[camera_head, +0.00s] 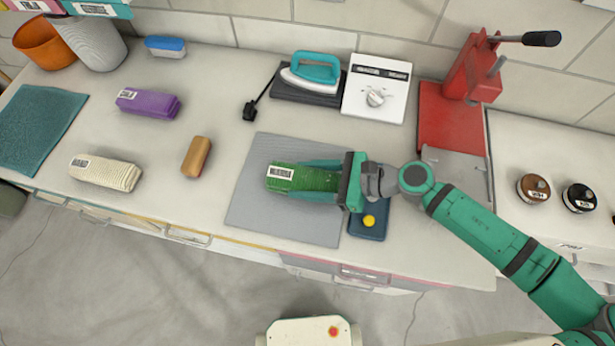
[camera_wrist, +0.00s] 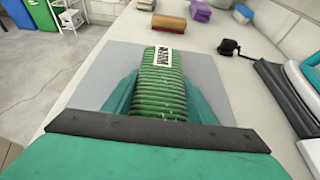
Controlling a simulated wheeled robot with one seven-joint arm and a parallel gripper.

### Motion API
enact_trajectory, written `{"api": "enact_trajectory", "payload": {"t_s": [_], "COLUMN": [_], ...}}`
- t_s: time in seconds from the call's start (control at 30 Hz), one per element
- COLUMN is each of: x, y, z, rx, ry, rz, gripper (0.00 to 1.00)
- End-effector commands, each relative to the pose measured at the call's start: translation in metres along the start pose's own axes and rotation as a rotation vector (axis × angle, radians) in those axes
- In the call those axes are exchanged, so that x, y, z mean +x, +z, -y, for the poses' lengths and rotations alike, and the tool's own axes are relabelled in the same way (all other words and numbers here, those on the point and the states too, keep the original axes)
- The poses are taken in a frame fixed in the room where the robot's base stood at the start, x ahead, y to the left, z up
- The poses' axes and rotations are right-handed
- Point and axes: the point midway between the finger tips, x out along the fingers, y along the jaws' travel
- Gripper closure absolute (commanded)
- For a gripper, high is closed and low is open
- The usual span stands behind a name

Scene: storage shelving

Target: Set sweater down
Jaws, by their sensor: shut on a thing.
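The sweater is a folded green ribbed bundle (camera_head: 312,180) with a white barcode label, over the grey mat (camera_head: 251,205) on the counter. My gripper (camera_head: 305,180) comes in from the right and is shut on the sweater, one finger along each long side. In the wrist view the sweater (camera_wrist: 160,85) lies between the two teal fingers, its label at the far end. It is at or just above the mat; I cannot tell whether it touches.
A blue tray with a yellow ball (camera_head: 369,221) is beside the mat, under my wrist. An iron (camera_head: 312,72), white control box (camera_head: 376,87) and red press (camera_head: 455,110) stand behind. A cream bundle (camera_head: 105,172), brown block (camera_head: 197,157) and purple bundle (camera_head: 148,103) lie left.

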Motion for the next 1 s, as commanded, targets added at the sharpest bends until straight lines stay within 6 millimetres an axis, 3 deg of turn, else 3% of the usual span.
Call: {"api": "enact_trajectory", "payload": {"t_s": [0.1,0.13,0.2,0.57,0.77,1.0], "x": [0.002,0.001,0.0,-0.005,-0.034,-0.081], "y": [-0.002,-0.002,-0.002,-0.001,-0.002,-0.001], "z": [0.0,0.0,0.0,0.001,0.002,0.001], "rx": [0.0,0.0,0.001,0.004,0.005,0.005], "ry": [0.001,0.0,-0.002,-0.011,-0.015,-0.014], "rz": [0.001,0.001,0.0,0.0,0.001,0.0], "gripper": [0.78,0.42,0.3,0.3,0.3,0.3]}}
